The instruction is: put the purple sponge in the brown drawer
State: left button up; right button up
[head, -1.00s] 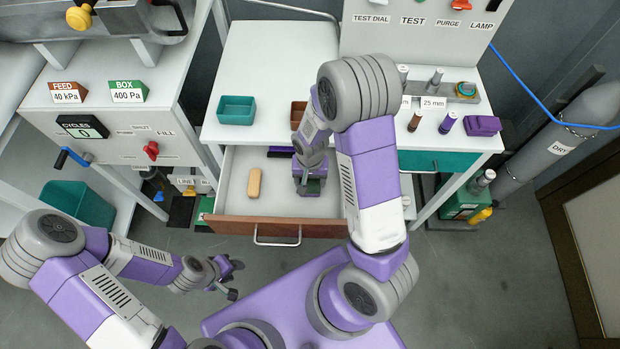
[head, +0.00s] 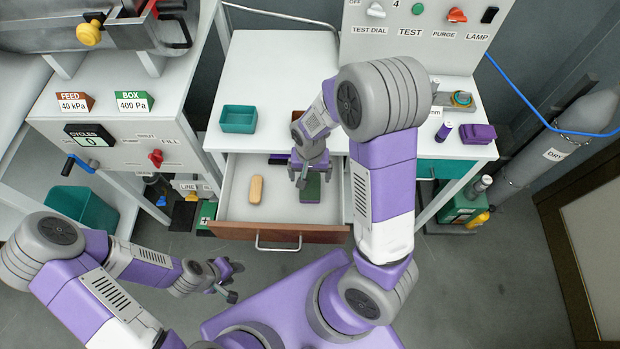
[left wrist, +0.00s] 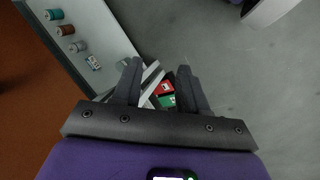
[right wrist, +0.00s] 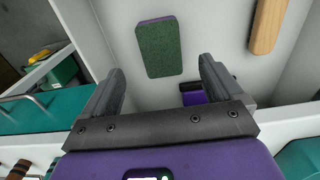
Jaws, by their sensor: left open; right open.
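The purple sponge, with a dark green scouring top, lies flat in the open brown drawer (head: 270,234). It shows in the head view (head: 312,188) and in the right wrist view (right wrist: 160,48). My right gripper (head: 302,180) is open and empty above the drawer, close to the sponge and apart from it. In the right wrist view, the sponge lies beyond and between its fingertips (right wrist: 161,65). My left gripper (head: 236,282) is open and empty, low in front of the workbench at the left.
A tan wooden block (head: 256,189) lies in the drawer left of the sponge, and a purple item (right wrist: 193,94) lies further back. A teal tray (head: 238,119) and another purple block (head: 478,134) stand on the white bench top.

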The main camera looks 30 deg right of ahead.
pick_arm(q)
jog(key=shift+r+p, duration=0.5)
jog(key=shift+r, duration=0.25)
pick_arm(e)
jog(key=shift+r, duration=2.15)
